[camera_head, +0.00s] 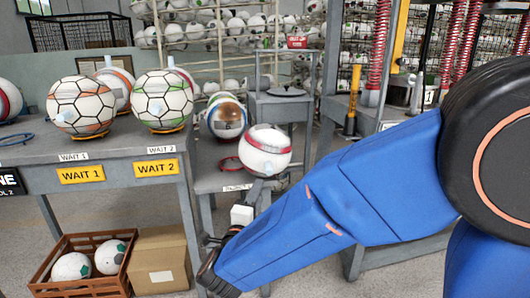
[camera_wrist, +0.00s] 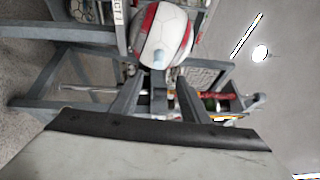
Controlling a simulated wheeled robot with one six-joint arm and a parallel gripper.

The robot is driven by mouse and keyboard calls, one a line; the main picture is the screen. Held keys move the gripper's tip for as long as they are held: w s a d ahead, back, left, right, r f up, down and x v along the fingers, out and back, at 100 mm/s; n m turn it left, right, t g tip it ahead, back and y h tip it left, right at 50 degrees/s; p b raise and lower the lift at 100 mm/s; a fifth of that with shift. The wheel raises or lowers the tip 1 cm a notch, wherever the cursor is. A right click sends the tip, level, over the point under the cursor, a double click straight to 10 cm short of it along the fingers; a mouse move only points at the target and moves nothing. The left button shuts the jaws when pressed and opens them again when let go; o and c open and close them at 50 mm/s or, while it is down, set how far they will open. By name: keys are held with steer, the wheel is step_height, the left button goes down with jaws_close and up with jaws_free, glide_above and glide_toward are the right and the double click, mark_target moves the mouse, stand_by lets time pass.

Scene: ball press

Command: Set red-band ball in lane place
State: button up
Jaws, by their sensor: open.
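The red-band ball (camera_head: 265,150), white with a dark red band, is at the right edge of a low grey table (camera_head: 212,182) in the head view. It also shows at the top of the wrist view (camera_wrist: 166,32), with a light blue spot facing me. My gripper (camera_head: 262,186) is just below the ball in the head view. In the wrist view my gripper (camera_wrist: 158,92) has its two fingers apart, with the ball beyond the tips. I cannot tell whether they touch. A red ring (camera_head: 231,164) lies on the low table, left of the ball. I cannot tell which spot is the lane place.
A brown-and-white ball (camera_head: 227,120) stands behind the red ring. The grey WAIT table (camera_head: 110,152) at left bears several balls. A brown crate (camera_head: 90,288) and a cardboard box (camera_head: 160,262) are below it. A grey stand (camera_head: 290,108) with a dark disc is behind.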

mark_target(268, 173)
steer(key=w, duration=0.2)
steer(key=w+d, duration=0.1)
steer(key=w, duration=0.4)
steer(key=shift+w+d+r, duration=0.25)
steer(key=shift+w+r, duration=0.05)
steer(key=shift+w, duration=0.1)
steer(key=shift+w+d, duration=0.25)
steer(key=shift+w, duration=1.05)
steer(key=shift+w+d, duration=0.2)
steer(key=shift+w, duration=1.1)
jaws_close()
